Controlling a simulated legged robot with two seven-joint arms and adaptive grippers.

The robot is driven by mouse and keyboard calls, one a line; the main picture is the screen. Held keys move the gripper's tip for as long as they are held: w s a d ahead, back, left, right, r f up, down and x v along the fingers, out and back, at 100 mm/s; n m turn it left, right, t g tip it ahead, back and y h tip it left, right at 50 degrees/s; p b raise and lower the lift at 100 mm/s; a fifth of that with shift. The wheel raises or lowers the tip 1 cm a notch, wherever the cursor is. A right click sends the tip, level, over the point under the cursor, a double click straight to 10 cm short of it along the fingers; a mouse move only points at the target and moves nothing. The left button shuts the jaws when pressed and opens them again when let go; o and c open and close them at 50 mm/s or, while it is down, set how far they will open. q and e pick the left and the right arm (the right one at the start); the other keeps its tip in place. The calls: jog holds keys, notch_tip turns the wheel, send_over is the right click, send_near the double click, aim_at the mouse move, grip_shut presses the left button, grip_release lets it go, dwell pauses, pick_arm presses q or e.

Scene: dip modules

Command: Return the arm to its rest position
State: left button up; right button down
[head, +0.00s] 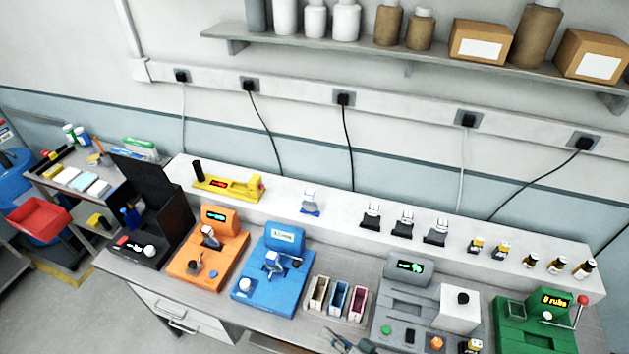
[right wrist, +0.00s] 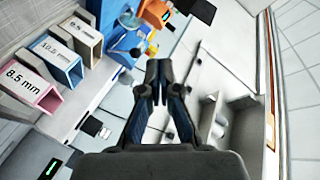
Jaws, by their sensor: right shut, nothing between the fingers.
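My right gripper (head: 343,342) shows at the bottom edge of the head view, low in front of the bench. In the right wrist view its two dark fingers (right wrist: 158,72) are together, with nothing held between them. In that view it is apart from the bins, beside the bench front. My left gripper does not show in the head view.
The bench (head: 225,315) holds an orange station (head: 190,272), a blue station (head: 262,300), a grey station (head: 390,310) and a green station (head: 530,335). Small bins (head: 338,297) stand mid-bench; the pink bin (right wrist: 35,92) is at left in the wrist view.

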jog(key=s+d+f+n+g+h, duration=0.25)
jog(key=s+d+f+h, duration=0.25)
jog(key=d, duration=0.3)
jog(key=s+d+f+n+g+h, duration=0.1)
jog(key=s+d+f+g+h, duration=0.4)
jog(key=d, duration=0.4)
jog(key=s+f+h+b, duration=0.1)
jog(key=s+f+b, duration=0.15)
jog(key=f, duration=1.45)
jog(key=s+f+b, duration=0.1)
jog(key=f+b, duration=0.2)
jog(key=f, duration=1.3)
pick_arm(q)
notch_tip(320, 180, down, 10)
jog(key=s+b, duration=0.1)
jog(key=b, duration=0.3)
pick_arm(e)
jog(key=s+d+f+g, duration=0.2)
jog(key=s+d+f, duration=0.1)
jog(key=s+f, duration=1.4)
notch_tip(320, 180, down, 3)
jog(key=shift+s+d, duration=0.15)
jog(key=shift+s, duration=0.05)
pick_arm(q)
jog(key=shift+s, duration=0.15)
